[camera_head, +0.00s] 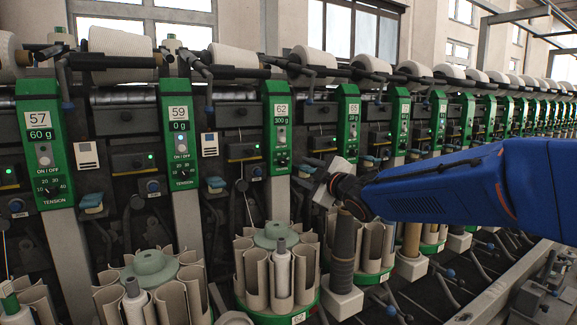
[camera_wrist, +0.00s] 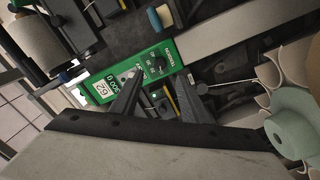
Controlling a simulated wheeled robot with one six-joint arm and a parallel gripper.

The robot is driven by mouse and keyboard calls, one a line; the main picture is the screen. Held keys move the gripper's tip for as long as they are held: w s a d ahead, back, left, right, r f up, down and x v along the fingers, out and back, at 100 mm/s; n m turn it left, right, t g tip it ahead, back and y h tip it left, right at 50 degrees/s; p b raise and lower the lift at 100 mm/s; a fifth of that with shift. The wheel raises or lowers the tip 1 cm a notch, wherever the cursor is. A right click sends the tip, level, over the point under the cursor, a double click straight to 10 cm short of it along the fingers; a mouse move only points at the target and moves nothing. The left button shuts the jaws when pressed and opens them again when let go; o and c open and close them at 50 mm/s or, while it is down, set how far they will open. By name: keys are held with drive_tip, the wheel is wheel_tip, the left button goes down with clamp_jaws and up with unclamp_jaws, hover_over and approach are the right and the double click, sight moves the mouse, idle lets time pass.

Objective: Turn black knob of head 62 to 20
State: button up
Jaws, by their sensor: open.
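The green panel of head 62 (camera_head: 278,112) stands upright left of the picture's middle in the head view. Its label reads 62 and the small display under it seems to read 300 g. The black knob (camera_head: 283,161) is low on the panel, too small to read its setting. In the wrist view the panel (camera_wrist: 110,89) lies tilted, with the knob (camera_wrist: 157,66) near its right end. My gripper (camera_wrist: 160,78) is open, its two dark fingers apart and pointing toward the knob area, with nothing between them. In the head view its grey body (camera_head: 326,182) is right of and below the panel.
Neighbouring green panels for head 59 (camera_head: 180,125) and head 65 (camera_head: 347,118) stand on either side. Below head 62 is a round magazine of grey-beige tubes (camera_head: 256,270). Yarn cones (camera_head: 235,56) line the top. A pale green disc (camera_wrist: 290,125) shows at right in the wrist view.

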sight(285, 163)
drive_tip(key=x, duration=0.9)
drive_tip(key=shift+w+a, duration=0.2)
drive_tip(key=c, duration=1.1)
